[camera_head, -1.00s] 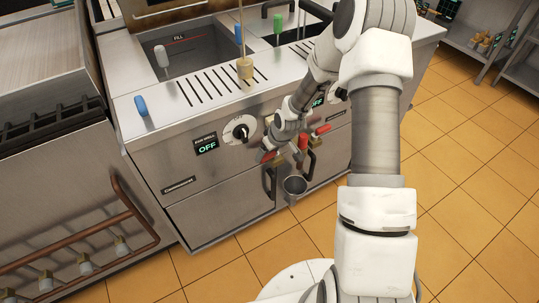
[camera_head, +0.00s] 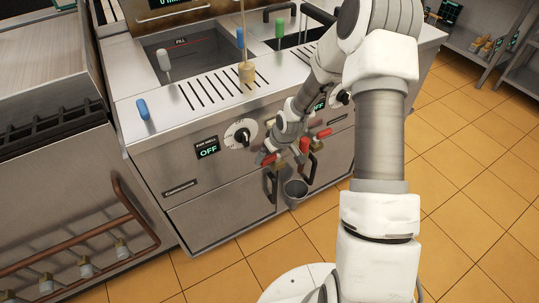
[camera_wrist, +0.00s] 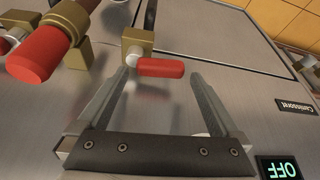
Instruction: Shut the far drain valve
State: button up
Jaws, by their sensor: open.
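My gripper (camera_wrist: 160,74) is open in the wrist view, its two fingers pointing up the picture at the steel front panel. A red valve handle (camera_wrist: 168,68) on a brass body (camera_wrist: 138,42) shows at the gap between the fingertips, lying across it. Whether the fingers reach around it is unclear. A second, larger-looking red handle (camera_wrist: 36,56) on a brass valve (camera_wrist: 76,22) is to the left of the left finger. In the head view, red handles (camera_head: 305,145) (camera_head: 323,133) show beside my wrist, which partly hides the valves. I cannot tell which valve is the far one.
A grey bucket (camera_head: 296,193) is below the valves, near the dark door handles (camera_head: 272,185). A control knob (camera_head: 241,133) and OFF display (camera_head: 207,149) are left of my gripper. The tiled floor (camera_head: 470,200) is clear at the right.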

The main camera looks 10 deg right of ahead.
jog(key=p+v, duration=0.4)
jog(key=v, duration=1.2)
jog(key=shift+r, duration=0.15)
jog(key=shift+c, duration=0.3)
